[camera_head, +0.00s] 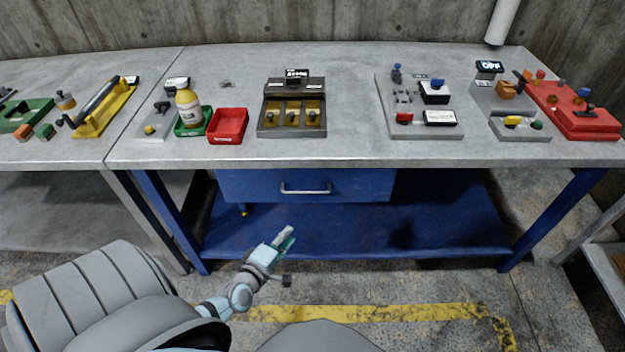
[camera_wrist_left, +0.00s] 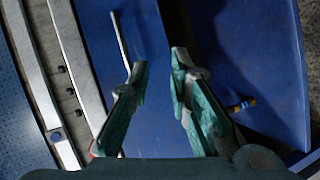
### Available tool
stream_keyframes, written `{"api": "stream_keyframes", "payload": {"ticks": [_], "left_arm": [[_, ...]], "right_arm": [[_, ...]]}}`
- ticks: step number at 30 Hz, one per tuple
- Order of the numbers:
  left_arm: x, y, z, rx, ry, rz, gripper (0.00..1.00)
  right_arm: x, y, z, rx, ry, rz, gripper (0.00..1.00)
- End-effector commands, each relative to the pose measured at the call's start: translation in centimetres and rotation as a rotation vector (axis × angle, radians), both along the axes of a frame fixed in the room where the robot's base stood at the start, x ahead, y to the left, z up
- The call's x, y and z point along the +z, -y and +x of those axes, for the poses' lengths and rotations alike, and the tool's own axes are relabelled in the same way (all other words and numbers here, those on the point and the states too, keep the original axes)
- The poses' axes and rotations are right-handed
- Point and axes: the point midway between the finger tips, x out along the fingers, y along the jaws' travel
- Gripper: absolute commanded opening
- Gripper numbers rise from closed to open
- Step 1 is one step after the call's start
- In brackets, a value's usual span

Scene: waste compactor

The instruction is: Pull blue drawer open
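The blue drawer (camera_head: 355,184) hangs under the grey workbench top and looks shut, its front roughly in line with the bench. Its pale bar handle (camera_head: 306,191) runs across the front. In the left wrist view the drawer front (camera_wrist_left: 93,35) shows turned on its side, with the handle (camera_wrist_left: 119,32) left of my fingers. My left gripper (camera_head: 286,237) is below and in front of the handle, apart from it. In the left wrist view its green fingers (camera_wrist_left: 158,62) are spread with nothing between them. My right gripper is not in view.
The workbench top (camera_head: 350,150) carries a red tray (camera_head: 228,126), a bottle (camera_head: 188,108), a three-slot box (camera_head: 292,108) and control panels. A blue lower shelf (camera_head: 350,235) lies under the drawer. Blue bench legs (camera_head: 555,217) stand at both sides. The floor before the drawer is clear.

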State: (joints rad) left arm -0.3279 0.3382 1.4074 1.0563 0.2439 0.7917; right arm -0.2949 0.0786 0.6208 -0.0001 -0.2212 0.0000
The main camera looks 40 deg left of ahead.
Motion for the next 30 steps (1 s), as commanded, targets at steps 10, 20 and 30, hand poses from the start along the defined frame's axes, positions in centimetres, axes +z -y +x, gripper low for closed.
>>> {"api": "stream_keyframes", "payload": {"ticks": [10, 20, 30], "left_arm": [[1.8, -2.4, 8.6, 0.09, 0.157, -0.192, 0.18], [-0.1, -4.3, 15.7, 0.088, 0.151, -0.19, 0.18], [0.0, -4.6, 17.1, 0.087, 0.147, -0.19, 0.18]], "right_arm": [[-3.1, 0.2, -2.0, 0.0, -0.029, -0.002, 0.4], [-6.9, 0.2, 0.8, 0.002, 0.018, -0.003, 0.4], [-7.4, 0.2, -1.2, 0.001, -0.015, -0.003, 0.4]]}}
